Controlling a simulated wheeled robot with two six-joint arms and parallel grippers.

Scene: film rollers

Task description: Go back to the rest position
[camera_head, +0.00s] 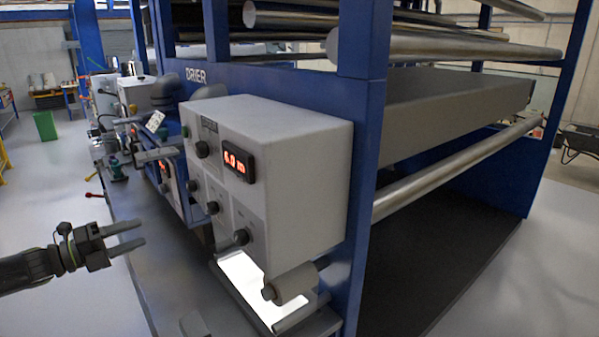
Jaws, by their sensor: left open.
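My left gripper (128,238) comes in from the left on a dark arm. Its two grey fingers are apart with nothing between them, and they point right toward the machine's lower ledge. My right gripper is not in the picture. The blue-framed drier machine (366,90) fills the middle and right. Its grey control box (300,170) has knobs and a lit red display (238,165), and stands to the right of the left gripper, apart from it.
A small roller (292,283) sits over a bright white panel (245,275) below the box. Long metal rollers (460,170) span the frame. Levers and more control units (135,95) line the machine's left side. A green bin (45,125) stands on open grey floor at left.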

